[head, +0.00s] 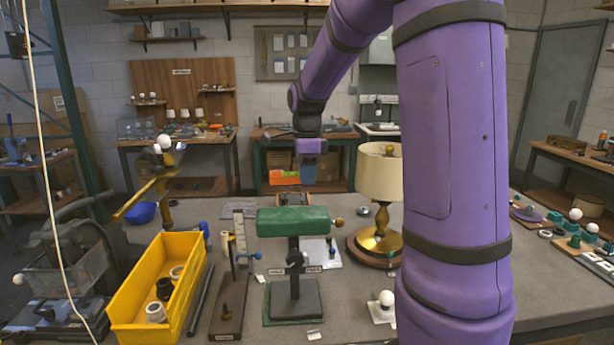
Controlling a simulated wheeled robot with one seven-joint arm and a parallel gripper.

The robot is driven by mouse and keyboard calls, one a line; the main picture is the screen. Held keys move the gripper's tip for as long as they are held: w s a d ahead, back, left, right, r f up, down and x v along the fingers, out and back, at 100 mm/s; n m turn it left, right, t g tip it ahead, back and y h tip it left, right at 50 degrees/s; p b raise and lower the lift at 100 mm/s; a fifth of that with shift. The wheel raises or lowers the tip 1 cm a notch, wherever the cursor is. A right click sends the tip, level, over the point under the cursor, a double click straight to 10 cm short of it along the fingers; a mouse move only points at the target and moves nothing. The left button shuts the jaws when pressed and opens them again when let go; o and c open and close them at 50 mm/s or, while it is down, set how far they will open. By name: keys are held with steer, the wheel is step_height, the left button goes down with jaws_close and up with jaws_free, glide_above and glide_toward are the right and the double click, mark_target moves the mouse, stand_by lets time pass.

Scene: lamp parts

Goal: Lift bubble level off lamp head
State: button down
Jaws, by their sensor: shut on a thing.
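The green lamp head (293,221) is a horizontal half-round shade on a dark stand, in the middle of the bench. Its stem and square foot (293,299) stand below it. No level shows on its top surface. My gripper (308,171) points down above and behind the lamp head in the picture, apart from it.
A lamp with a cream shade (381,172) and brass base stands close to the right. A yellow bin (157,290) with several round parts is at the left. A wooden block with an upright rod (229,307) stands between. My purple arm hides the bench's right part.

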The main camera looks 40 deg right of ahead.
steer(key=shift+r, duration=0.1)
steer(key=shift+r, duration=1.95)
